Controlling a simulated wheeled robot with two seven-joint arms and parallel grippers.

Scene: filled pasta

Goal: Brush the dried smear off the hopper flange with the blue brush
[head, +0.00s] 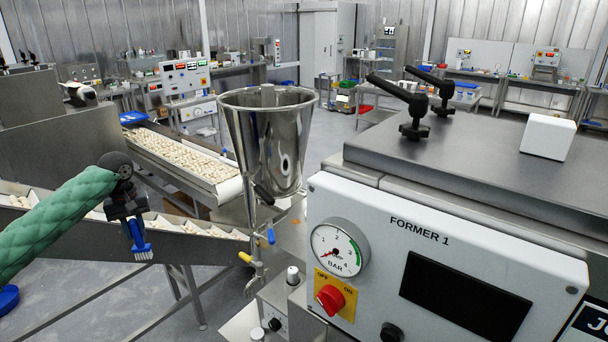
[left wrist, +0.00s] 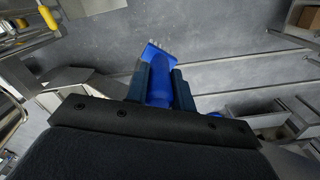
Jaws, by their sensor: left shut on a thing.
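My left gripper (head: 132,220) is shut on the blue brush (head: 139,241), whose pale bristles point down. It hangs in front of the inclined conveyor, left of the steel hopper (head: 238,145) and clearly apart from it. In the left wrist view the blue brush (left wrist: 156,60) sits between the dark fingers of my left gripper (left wrist: 158,85). A small orange-brown patch (head: 297,222) shows low on steel, right of the hopper's base; I cannot tell whether it is the smear. The flange is not clearly seen. My right gripper is not in view.
The white FORMER 1 machine (head: 440,225) fills the right, with black clamp handles on top. Blue and yellow valve handles (head: 245,257) stick out below the hopper. A belt of pasta (head: 183,155) runs behind. Open floor (head: 110,300) lies below the brush.

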